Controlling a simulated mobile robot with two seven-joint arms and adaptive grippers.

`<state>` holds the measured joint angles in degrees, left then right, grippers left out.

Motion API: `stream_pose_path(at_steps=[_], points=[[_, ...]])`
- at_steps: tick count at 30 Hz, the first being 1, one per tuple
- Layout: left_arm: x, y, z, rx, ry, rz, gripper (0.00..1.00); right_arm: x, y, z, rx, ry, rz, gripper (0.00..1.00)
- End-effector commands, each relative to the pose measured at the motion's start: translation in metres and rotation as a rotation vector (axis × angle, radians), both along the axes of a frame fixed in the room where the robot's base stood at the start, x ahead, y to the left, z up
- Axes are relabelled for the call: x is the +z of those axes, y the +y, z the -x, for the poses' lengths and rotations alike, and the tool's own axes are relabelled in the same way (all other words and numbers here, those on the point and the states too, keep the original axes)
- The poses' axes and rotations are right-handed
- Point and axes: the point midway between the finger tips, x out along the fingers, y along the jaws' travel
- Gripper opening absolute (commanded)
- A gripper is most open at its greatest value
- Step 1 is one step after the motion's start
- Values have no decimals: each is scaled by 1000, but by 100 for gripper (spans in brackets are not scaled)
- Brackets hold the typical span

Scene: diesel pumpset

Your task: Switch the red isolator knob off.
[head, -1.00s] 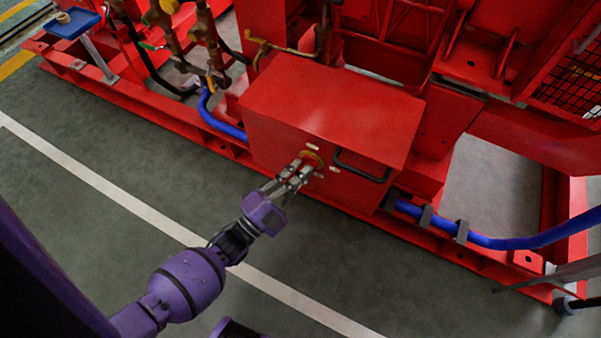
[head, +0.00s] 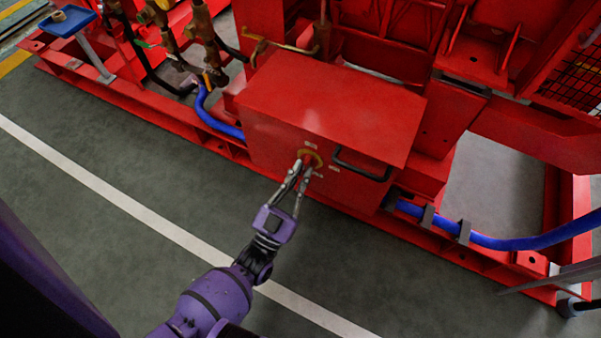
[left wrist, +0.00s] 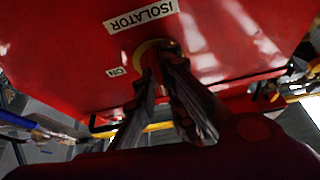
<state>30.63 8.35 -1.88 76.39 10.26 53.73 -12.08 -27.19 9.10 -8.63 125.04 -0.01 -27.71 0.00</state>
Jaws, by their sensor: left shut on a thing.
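The red isolator knob (head: 308,161) sits on a yellow round plate (head: 316,155) on the front of a red box (head: 330,112). My left gripper (head: 304,169) reaches up from below, shut on the knob with one finger on each side. In the left wrist view the fingers (left wrist: 165,62) meet at the yellow plate (left wrist: 146,51) and hide most of the knob, so its pointing direction cannot be told. An "ISOLATOR" label (left wrist: 140,16) and an "ON" label (left wrist: 116,71) show there on the red face. My right gripper is not in view.
A black handle (head: 362,167) sticks out of the box front, right of the knob. Blue hoses (head: 500,242) run along the red base frame on both sides. Open grey floor with a white line (head: 140,207) lies in front.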

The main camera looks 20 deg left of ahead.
Motion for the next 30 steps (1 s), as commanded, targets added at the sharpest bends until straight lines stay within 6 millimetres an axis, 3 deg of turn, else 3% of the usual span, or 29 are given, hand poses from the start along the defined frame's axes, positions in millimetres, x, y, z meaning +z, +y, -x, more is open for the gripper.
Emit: stream_pose_path(at_steps=[19,20,24,30], points=[[-1,0,0,0,4,54,0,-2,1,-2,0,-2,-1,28],[-1,0,0,0,4,54,11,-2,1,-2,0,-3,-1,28],[0,0,0,0,3,53,28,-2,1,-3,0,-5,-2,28],[0,0,0,0,3,53,28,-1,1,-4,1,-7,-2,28]])
